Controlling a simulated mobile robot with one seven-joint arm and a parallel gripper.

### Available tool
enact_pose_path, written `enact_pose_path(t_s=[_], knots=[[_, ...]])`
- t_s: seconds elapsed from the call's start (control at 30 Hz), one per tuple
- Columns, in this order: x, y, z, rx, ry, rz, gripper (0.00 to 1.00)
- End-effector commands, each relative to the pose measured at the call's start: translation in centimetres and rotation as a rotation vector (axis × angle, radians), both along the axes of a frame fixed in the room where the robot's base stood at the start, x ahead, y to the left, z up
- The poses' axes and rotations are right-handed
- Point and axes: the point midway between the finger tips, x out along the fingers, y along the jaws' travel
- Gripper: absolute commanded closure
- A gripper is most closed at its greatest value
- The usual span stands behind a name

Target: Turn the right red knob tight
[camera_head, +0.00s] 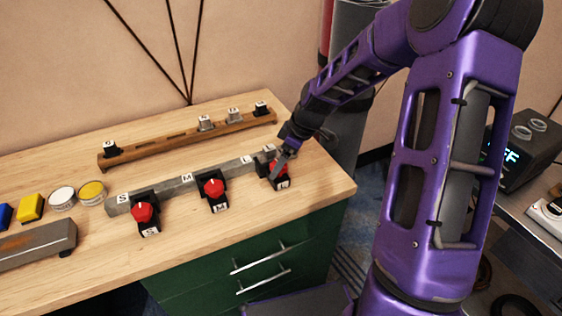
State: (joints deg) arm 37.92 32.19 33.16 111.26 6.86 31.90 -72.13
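The right red knob (276,168) sits on a small black base at the right end of a grey bar on the wooden table, and is partly hidden by my gripper. My gripper (277,172) is down at this knob, with its fingers over or against it. I cannot tell whether the fingers are closed on the knob. A middle red knob (213,188) and a left red knob (143,213) sit on similar black bases along the bar.
A wooden rail (190,139) with several small labelled blocks lies behind the grey bar (180,187). Yellow and white round pieces and a yellow block (31,207) stand at left. A green drawer cabinet (250,265) is below the table. A dark device (520,150) stands at far right.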

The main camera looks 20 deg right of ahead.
Motion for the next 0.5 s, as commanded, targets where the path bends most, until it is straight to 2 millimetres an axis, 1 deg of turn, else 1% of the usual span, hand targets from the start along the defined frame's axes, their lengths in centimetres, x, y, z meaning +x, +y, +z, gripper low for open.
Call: enact_pose_path(t_s=[0.17, 0.27, 0.3, 0.47, 0.5], knots=[[0.01, 0.00, 0.02, 0.000, 0.000, 0.000, 0.11], [0.01, 0.00, 0.04, 0.000, 0.000, 0.000, 0.27], [0.01, 0.00, 0.04, 0.000, 0.000, 0.000, 0.34], [0.01, -0.01, 0.05, 0.000, 0.000, 0.001, 0.63], [0.01, -0.01, 0.05, 0.000, 0.000, 0.001, 0.70]])
